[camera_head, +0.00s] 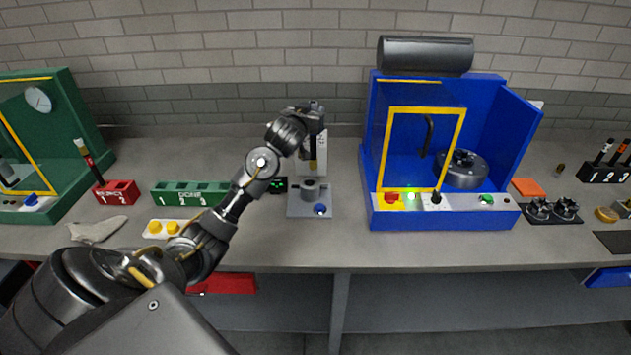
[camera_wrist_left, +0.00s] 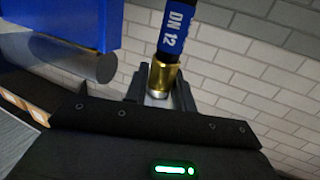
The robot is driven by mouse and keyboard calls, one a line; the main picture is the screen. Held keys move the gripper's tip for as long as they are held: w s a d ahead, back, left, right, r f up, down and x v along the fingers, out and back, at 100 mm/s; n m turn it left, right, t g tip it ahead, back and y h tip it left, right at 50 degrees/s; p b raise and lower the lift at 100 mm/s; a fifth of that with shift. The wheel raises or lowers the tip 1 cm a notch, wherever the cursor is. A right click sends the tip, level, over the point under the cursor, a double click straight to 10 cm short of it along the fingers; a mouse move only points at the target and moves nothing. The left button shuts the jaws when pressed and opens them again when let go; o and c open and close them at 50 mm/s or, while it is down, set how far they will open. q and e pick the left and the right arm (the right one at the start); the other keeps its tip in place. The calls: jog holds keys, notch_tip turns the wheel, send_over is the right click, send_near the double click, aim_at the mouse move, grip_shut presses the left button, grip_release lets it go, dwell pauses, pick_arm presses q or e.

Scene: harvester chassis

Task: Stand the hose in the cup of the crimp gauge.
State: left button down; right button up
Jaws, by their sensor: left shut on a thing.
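My left gripper (camera_wrist_left: 160,98) is shut on the hose's brass end fitting (camera_wrist_left: 165,78). In the left wrist view the hose is black with a blue "DN 12" sleeve (camera_wrist_left: 177,30), running out past the fingertips. In the head view my left gripper (camera_head: 312,142) is above the crimp gauge (camera_head: 297,210), at its upright post; it and the arm largely hide the hose. The gauge has a grey base, a round grey cup (camera_head: 314,188), a blue button and a pale upright behind. The cup stands below the gripper, apart from it. My right gripper is not in view.
A blue press cabinet (camera_head: 368,205) stands right of the gauge. A small green display (camera_head: 279,185) sits beside the gauge.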

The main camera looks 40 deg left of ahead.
aim_at(313, 141)
pick_arm(q)
jog(key=f, duration=0.2)
jog(key=f+p, duration=0.1)
jog(key=f, duration=0.1)
jog(key=s+f+p, duration=0.1)
jog(key=f, duration=0.1)
jog(key=shift+a+f, duration=0.2)
jog(key=shift+a, duration=0.15)
notch_tip(313, 141, down, 3)
jog(key=shift+r, duration=0.1)
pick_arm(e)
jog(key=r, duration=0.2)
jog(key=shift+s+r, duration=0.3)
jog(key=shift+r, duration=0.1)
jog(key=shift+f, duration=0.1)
pick_arm(q)
jog(key=c, duration=1.2)
grip_release()
jog(key=shift+o, duration=0.2)
